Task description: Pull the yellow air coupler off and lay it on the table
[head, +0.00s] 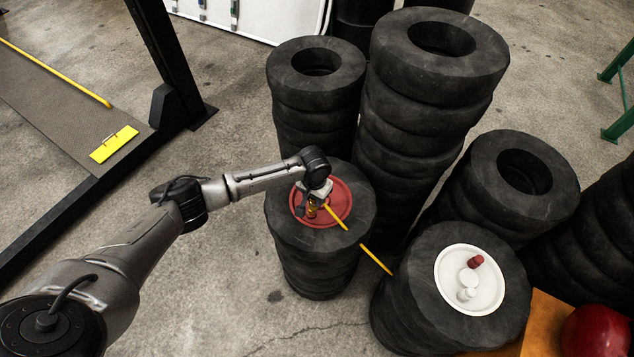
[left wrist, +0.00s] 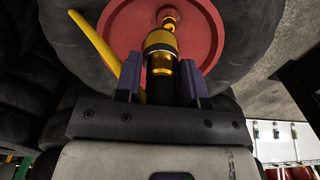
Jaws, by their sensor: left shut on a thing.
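The yellow air coupler (left wrist: 160,42) shows in the left wrist view, with a gold-yellow collar and a black body. A small brass fitting (left wrist: 169,18) stands in line beyond it, at the red disc (left wrist: 205,30). In the head view the coupler (head: 311,208) is small, over the red disc (head: 340,210) on a tyre stack. My left gripper (head: 314,200) is above that disc. Its purple fingers (left wrist: 160,80) are shut on the coupler, one on each side. Whether coupler and fitting are still joined is unclear. My right gripper is not in view. No table is clearly identifiable.
A yellow hose (head: 335,216) slants beside the gripper; another yellow length (head: 376,260) shows lower right. A white dish (head: 450,291) with small white and red pieces tops the right front stack. Tall tyre stacks (head: 428,110) stand behind. Open floor (head: 230,270) lies left.

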